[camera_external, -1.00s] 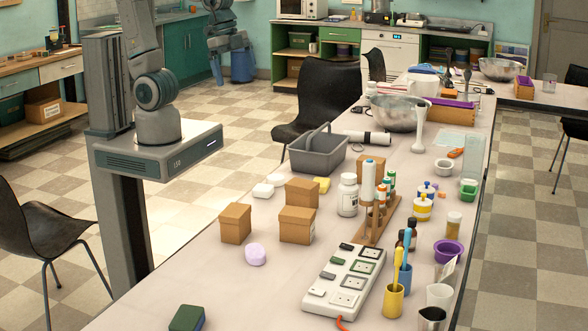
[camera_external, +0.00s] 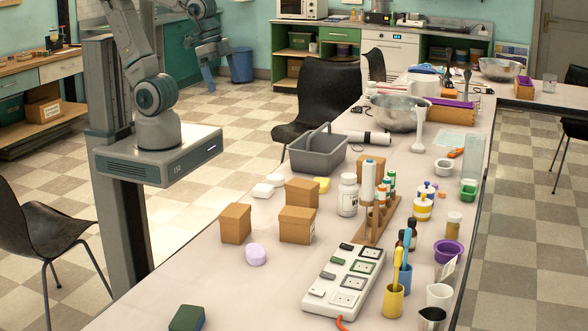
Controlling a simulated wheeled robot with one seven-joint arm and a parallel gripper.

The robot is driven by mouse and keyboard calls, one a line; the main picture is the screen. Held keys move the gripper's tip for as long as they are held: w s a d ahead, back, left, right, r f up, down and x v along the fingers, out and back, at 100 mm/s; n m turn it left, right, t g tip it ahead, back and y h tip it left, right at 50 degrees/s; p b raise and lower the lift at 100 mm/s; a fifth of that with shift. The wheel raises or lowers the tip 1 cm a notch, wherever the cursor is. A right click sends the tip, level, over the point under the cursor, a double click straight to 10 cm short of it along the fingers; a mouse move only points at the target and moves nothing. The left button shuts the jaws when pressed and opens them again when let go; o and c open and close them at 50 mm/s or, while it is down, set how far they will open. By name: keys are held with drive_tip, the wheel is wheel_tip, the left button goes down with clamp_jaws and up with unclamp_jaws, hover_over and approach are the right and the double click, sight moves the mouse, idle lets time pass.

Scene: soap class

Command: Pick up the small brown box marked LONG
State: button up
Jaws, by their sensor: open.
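Several small brown lidded boxes stand on the long table: a left one (camera_external: 236,224), a middle one (camera_external: 301,193), a front one (camera_external: 297,226) and one farther back (camera_external: 371,168) behind the white bottle. No LONG marking can be made out on any box. My gripper (camera_external: 208,80) hangs at the upper left, beyond the table and over the floor. It is open, small in view, and far from every box.
A grey caddy (camera_external: 318,155), a white bottle (camera_external: 348,195), a test-tube rack (camera_external: 378,220), a power strip (camera_external: 344,283) and a purple soap (camera_external: 256,254) crowd around the boxes. Black chairs (camera_external: 315,100) stand beside the table. The table's left front area is mostly clear.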

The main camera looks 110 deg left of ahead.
drive_tip(key=w+d+f+m+g+b, duration=0.25)
drive_tip(key=w+f+m+b, duration=0.5)
drive_tip(key=w, duration=0.55)
drive_tip(key=m+g+b, duration=0.1)
drive_tip(key=m+b, duration=0.7)
drive_tip(key=b, duration=0.1)
hover_over(298, 211)
wheel_tip(298, 211, down, 15)
drive_tip(key=f, duration=0.5)
drive_tip(key=d+f, duration=0.1)
drive_tip(key=f, duration=0.2)
drive_tip(key=shift+w+f+b, duration=0.1)
drive_tip(key=shift+w+b, duration=0.15)
drive_tip(key=shift+b, duration=0.15)
drive_tip(key=f, duration=0.4)
drive_tip(key=shift+s+a+f, duration=0.3)
drive_tip(key=shift+a+f, duration=0.05)
drive_tip(key=shift+f, duration=0.45)
drive_tip(key=c, duration=1.1)
drive_tip(key=shift+o, duration=0.2)
drive_tip(key=shift+r, duration=0.1)
